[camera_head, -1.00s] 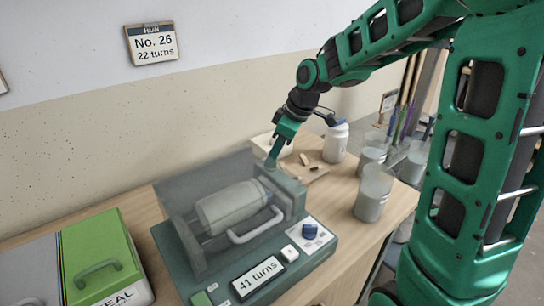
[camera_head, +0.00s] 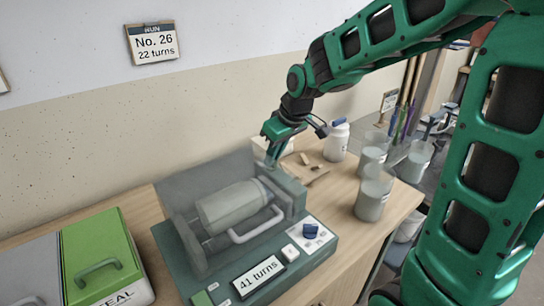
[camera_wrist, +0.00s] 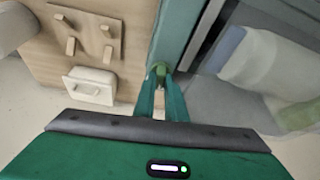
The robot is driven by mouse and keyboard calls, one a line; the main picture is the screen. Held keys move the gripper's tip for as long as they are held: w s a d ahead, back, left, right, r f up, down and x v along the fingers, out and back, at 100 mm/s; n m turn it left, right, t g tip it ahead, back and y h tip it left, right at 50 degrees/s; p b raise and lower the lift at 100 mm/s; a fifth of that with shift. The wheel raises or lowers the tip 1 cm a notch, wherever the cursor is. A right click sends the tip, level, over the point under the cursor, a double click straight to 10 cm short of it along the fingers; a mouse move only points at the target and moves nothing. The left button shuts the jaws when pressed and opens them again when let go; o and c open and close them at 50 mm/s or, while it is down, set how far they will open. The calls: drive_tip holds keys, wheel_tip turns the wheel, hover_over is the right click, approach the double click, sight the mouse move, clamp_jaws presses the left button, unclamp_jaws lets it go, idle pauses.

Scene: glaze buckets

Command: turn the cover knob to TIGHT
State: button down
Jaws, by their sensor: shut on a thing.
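The roller machine (camera_head: 196,255) stands on the table with a jar (camera_head: 232,207) lying under its see-through cover (camera_head: 205,180). My gripper (camera_head: 270,165) points down at the far right corner of the machine. In the wrist view, its fingers (camera_wrist: 160,92) are shut on a small green knob (camera_wrist: 160,69) at the end of the machine's teal wall (camera_wrist: 182,30). The fingers hide much of this knob, and I cannot read any TIGHT mark. A blue knob (camera_head: 311,230) sits on a white card at the machine's front right, apart from my gripper.
The display (camera_head: 259,276) reads 41 turns, and the wall sign (camera_head: 153,43) reads No. 26, 22 turns. A white bottle (camera_head: 337,142), a wooden board with pegs (camera_head: 305,173) and several grey cups (camera_head: 373,197) stand to the right. A green-lidded box (camera_head: 98,245) is at left.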

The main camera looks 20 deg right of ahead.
drive_tip(key=shift+w+d+r, duration=0.1)
drive_tip(key=shift+w, duration=0.05)
drive_tip(key=c, duration=2.1)
unclamp_jaws()
drive_tip(key=shift+n, duration=0.3)
